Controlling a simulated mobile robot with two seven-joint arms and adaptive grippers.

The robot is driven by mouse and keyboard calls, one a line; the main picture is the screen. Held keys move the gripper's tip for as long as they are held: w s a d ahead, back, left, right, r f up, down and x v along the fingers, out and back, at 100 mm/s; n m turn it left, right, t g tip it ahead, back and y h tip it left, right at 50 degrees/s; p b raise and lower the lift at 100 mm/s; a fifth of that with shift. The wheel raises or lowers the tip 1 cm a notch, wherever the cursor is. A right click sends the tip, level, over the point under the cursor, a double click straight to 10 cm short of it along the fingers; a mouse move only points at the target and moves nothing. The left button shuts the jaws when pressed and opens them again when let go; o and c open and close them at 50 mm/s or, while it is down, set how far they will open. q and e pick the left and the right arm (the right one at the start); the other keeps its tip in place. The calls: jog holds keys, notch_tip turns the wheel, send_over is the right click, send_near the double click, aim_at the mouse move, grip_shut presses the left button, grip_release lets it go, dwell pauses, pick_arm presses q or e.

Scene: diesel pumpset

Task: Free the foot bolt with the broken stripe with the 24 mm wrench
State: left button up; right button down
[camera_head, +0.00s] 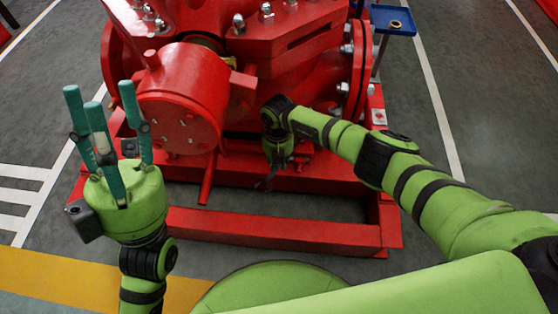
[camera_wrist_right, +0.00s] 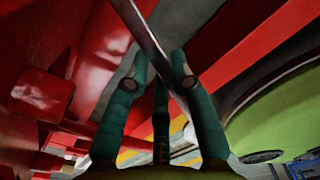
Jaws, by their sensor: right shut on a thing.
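My right gripper (camera_head: 277,158) is low at the red pump's base and shut on a grey metal bar, which looks like the wrench (camera_head: 266,181). In the right wrist view the wrench (camera_wrist_right: 143,28) runs slantwise between the fingers of the gripper (camera_wrist_right: 162,75). Its size marking cannot be read, and I cannot see whether its end is on a bolt. No foot bolt with a broken stripe can be made out; the arm and gripper cover part of the foot area. My left gripper (camera_head: 103,125) is open and empty, fingers up, left of the pump.
The red pump (camera_head: 185,95) stands on a red frame (camera_head: 275,230), whose front beam lies before my right gripper. A blue tray (camera_head: 388,20) with a small ring-like thing is at the back right. Grey floor at the left and right is clear.

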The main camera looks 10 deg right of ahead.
jog(key=shift+f, duration=0.25)
jog(key=shift+f+b, duration=0.45)
jog(key=shift+b, duration=0.15)
dwell(0.3)
